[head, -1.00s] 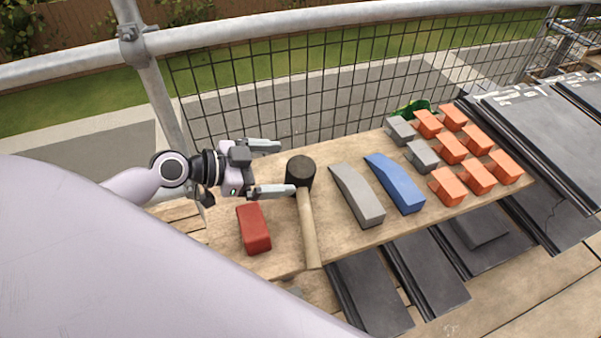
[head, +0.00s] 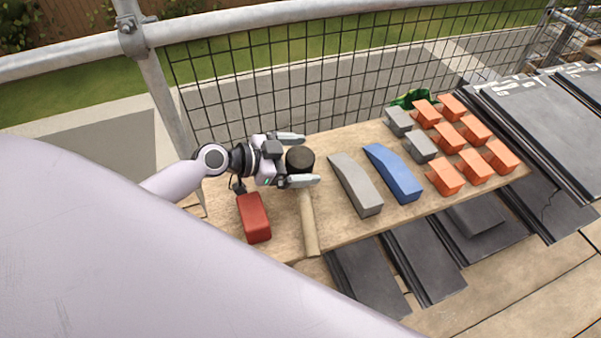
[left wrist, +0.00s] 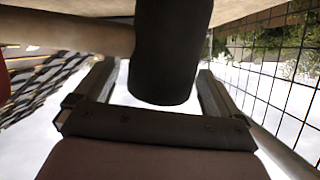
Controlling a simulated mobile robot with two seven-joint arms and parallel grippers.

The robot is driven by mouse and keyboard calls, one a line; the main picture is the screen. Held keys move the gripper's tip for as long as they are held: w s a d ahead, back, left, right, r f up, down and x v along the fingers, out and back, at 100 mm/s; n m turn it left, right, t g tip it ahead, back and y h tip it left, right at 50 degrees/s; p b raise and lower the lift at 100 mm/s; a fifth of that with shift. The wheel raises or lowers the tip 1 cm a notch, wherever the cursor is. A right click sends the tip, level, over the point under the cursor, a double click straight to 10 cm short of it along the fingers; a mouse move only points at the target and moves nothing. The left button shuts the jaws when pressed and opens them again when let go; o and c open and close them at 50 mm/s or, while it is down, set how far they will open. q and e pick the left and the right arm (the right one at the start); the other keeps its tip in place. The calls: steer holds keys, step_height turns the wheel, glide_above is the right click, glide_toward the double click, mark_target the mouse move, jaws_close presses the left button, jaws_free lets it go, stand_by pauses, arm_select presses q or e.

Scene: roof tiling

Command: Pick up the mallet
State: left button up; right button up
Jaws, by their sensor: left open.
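The mallet lies on the wooden board, with its dark round head (head: 300,159) at the back and its pale wooden handle (head: 309,225) pointing toward the front. My left gripper (head: 303,160) is open, with one finger on each side of the mallet head in the head view. In the left wrist view the dark head (left wrist: 170,50) stands between the two open fingers, with gaps visible beside it, and the handle (left wrist: 70,32) runs off to the left. Part of the handle is hidden under the front finger in the head view. My right gripper is not in view.
A red block (head: 254,218) lies just left of the handle. A grey block (head: 356,185) and a blue block (head: 393,173) lie to the right, then several orange pieces (head: 444,177). A mesh fence (head: 350,70) stands behind the board (head: 280,236).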

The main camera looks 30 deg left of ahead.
arm_select(q)
steer(key=c, duration=1.2)
steer(key=shift+r, duration=0.15)
steer(key=c, duration=0.4)
step_height(320, 180, up, 19)
steer(key=p, duration=0.2)
steer(key=a+f+n+b, duration=0.1)
steer(key=f+b, duration=0.2)
steer(key=f, duration=0.2)
steer(key=w+a+f+n+t+b, duration=0.1)
steer(key=f+b, duration=0.2)
steer(key=f, duration=0.3)
steer(key=w+a+f+n+y+b, duration=0.1)
steer(key=f+b, duration=0.2)
steer(key=f, duration=0.2)
steer(key=shift+w+a+f+n, duration=0.2)
steer(key=shift+a+f+n, duration=0.1)
steer(key=shift+f+n, duration=0.1)
steer(key=shift+f+b, duration=0.6)
steer(key=shift+f, duration=0.15)
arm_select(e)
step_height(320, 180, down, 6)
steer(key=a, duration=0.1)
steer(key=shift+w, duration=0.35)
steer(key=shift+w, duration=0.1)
